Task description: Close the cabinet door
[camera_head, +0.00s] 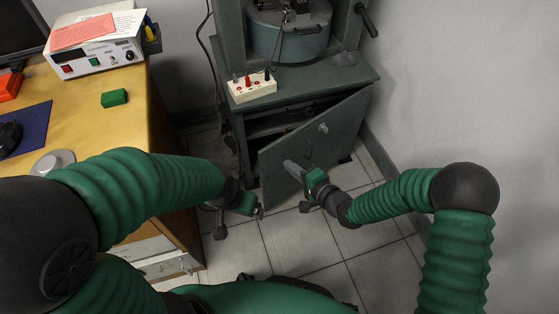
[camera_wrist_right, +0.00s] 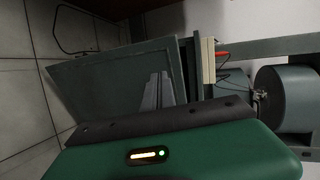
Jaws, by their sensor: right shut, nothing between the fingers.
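The grey-green cabinet (camera_head: 240,125) stands at the back middle in the head view. Its door (camera_head: 335,130) is hinged at the right and stands partly open, with the dark inside and a shelf showing to its left. A small round lock or knob (camera_head: 323,128) is on the door's face. My right gripper (camera_head: 290,165) is shut and empty, in front of the door's lower left part; I cannot tell whether it touches. The door (camera_wrist_right: 110,85) also shows sideways in the right wrist view, with the gripper fingers (camera_wrist_right: 158,90) over it. My left gripper (camera_head: 240,215) hangs over the floor; its fingers are unclear.
A wooden desk (camera_head: 120,125) stands at the left, with a white instrument (camera_head: 98,50) and a green block (camera_head: 114,98). A white terminal box (camera_head: 252,87) and a large round magnet (camera_head: 290,35) are on the cabinet. A wall (camera_head: 470,90) bounds the right. Tiled floor (camera_head: 300,240) is free in front.

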